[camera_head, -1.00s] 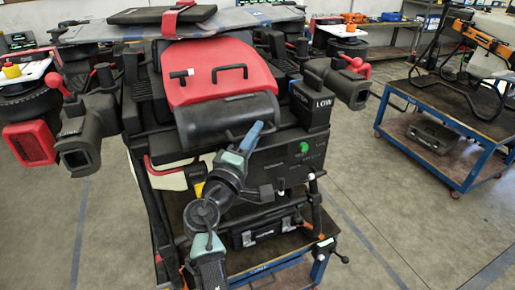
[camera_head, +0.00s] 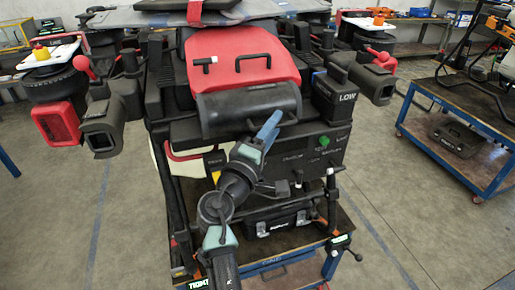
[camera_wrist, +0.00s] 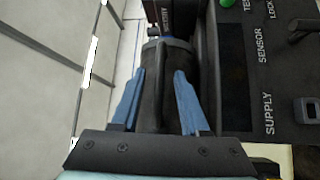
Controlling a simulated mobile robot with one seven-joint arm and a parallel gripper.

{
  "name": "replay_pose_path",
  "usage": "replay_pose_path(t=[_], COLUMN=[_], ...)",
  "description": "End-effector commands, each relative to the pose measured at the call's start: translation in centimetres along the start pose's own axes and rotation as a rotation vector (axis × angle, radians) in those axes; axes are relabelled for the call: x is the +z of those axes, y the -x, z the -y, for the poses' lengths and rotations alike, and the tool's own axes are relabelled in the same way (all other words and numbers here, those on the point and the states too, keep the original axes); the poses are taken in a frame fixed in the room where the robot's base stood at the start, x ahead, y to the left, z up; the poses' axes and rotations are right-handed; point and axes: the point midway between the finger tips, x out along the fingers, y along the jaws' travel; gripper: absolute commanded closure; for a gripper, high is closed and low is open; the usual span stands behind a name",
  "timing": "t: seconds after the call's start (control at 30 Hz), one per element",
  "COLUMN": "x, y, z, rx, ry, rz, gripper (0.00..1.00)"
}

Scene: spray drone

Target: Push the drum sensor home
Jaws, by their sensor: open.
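The spray drone (camera_head: 245,65) has a red cover and a black drum (camera_head: 248,108) across its front. A panel (camera_head: 310,155) with a green button (camera_head: 324,141) is below. My gripper (camera_head: 270,125) is by the panel's upper left, pointing up towards the drum. The panel (camera_wrist: 235,75), marked SENSOR and SUPPLY, is on the right.
A dark box marked LOW (camera_head: 342,97) stands right of the drum. Black nozzle-like units (camera_head: 100,128) stick out at both sides. A black case (camera_head: 278,222) lies on the stand below. A blue cart (camera_head: 450,165) is at right. The floor between is clear.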

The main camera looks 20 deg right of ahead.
Motion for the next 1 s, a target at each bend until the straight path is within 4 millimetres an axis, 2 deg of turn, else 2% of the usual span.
replay_pose_path(t=[0.3,0.5,0.7,1.0], x=[-0.1,-0.1,0.0,-0.1], y=[6.4,10.0,11.5,11.7], z=[0.4,0.3,0.1,-0.1], rx=[0.000,0.000,0.000,0.001], ry=[-0.001,0.000,0.000,0.000], rz=[-0.006,-0.006,-0.003,-0.003], gripper=[0.55,0.55,0.55,0.55])
